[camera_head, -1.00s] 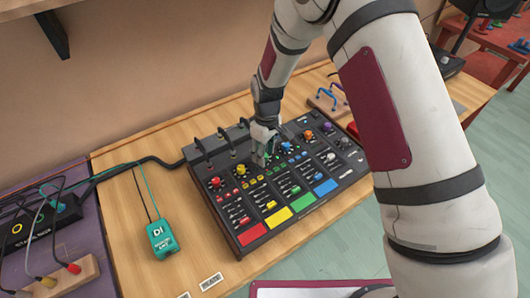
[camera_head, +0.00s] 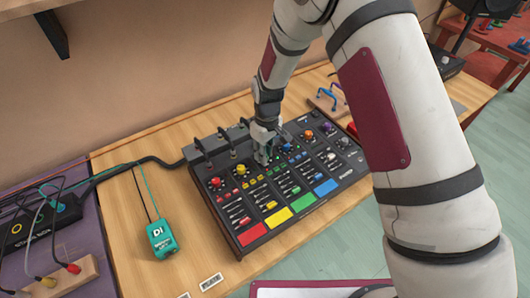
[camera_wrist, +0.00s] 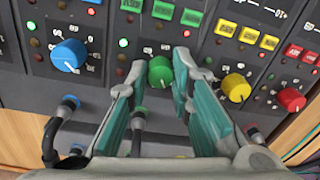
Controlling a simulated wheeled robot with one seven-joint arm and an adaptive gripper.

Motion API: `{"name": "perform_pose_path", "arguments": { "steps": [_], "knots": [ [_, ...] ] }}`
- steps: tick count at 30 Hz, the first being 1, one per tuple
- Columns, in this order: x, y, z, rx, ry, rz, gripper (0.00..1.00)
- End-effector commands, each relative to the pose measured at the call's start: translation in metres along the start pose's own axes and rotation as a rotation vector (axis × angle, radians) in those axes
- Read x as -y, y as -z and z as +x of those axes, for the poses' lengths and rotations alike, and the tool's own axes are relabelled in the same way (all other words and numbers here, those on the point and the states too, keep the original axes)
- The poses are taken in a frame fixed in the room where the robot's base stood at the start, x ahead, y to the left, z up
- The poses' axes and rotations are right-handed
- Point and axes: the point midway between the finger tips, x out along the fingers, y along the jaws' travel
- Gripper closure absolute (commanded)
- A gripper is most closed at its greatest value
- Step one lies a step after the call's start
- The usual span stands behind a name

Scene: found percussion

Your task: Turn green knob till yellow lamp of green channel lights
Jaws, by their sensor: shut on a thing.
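The green knob (camera_wrist: 160,72) sits between my gripper's (camera_wrist: 158,78) two teal-padded fingertips in the wrist view, and the fingers are shut on it. In the head view my gripper (camera_head: 264,157) points down at the mixer (camera_head: 266,228) and hides the green knob. The green channel has a green pad (camera_head: 304,204) at its front end. In the wrist view a green lamp (camera_wrist: 123,42) glows just left of the green knob. The small lamps beside it look dark; their colours are hard to tell.
A blue knob (camera_wrist: 69,55) and a yellow knob (camera_wrist: 236,87) flank the green one, with a red knob (camera_wrist: 291,100) further right. Cable plugs (camera_wrist: 138,118) rise along the mixer's back edge close to my fingers. A teal DI box (camera_head: 162,240) lies left of the mixer.

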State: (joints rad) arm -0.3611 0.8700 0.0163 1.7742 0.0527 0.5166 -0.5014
Motion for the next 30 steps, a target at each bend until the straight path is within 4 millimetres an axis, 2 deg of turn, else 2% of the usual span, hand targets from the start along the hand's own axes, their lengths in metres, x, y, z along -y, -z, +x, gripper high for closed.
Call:
{"name": "perform_pose_path", "arguments": {
  "steps": [16,30],
  "knots": [
    [0.0005,-0.0004,0.0,-0.015,-0.001,0.346,1.0],
    [0.0007,-0.0009,0.0001,-0.017,0.0,0.434,1.0]
  ]
}}
